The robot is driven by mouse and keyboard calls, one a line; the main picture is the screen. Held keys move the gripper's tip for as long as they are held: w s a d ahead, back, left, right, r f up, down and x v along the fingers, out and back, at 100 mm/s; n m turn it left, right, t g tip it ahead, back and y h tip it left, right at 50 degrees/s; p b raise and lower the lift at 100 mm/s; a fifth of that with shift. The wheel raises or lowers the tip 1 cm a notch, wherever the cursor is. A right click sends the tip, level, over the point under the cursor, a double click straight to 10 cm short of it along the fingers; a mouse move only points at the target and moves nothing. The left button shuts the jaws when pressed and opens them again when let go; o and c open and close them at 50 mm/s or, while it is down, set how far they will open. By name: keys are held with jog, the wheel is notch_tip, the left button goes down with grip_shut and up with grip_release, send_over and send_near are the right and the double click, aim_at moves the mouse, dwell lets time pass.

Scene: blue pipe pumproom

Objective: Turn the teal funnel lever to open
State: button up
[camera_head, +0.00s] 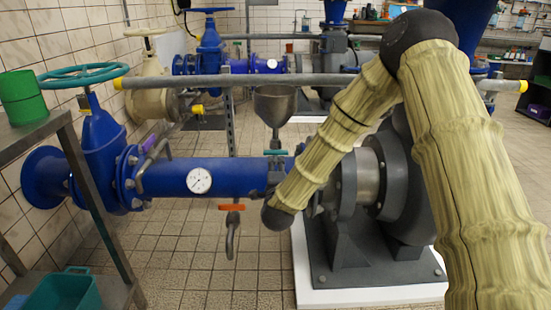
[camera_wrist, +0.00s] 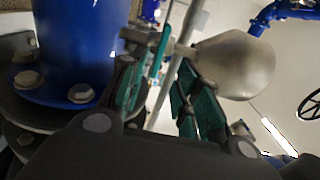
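The teal funnel lever (camera_head: 276,152) is a short bar, roughly crosswise, on the stem below the grey funnel (camera_head: 275,103). My gripper (camera_head: 276,176) points up at it from just below, in front of the blue pipe. In the wrist view, my gripper (camera_wrist: 160,83) has its two teal-padded fingers apart. A thin teal strip, seemingly the lever (camera_wrist: 163,45), shows end-on between or just beyond the fingertips. I cannot tell whether a finger touches it. The funnel's pale underside (camera_wrist: 235,64) is beyond the right finger.
An orange lever (camera_head: 232,207) hangs on a drain below the blue pipe (camera_head: 165,177). A grey rail (camera_head: 225,81) crosses behind the funnel. The grey pump (camera_head: 365,185) stands close on the right. A teal handwheel (camera_head: 83,75) is at left. Tiled floor is clear in front.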

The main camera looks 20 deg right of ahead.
aim_at(276, 154)
jog(key=b+x, duration=0.3)
jog(key=x, duration=0.7)
grip_shut()
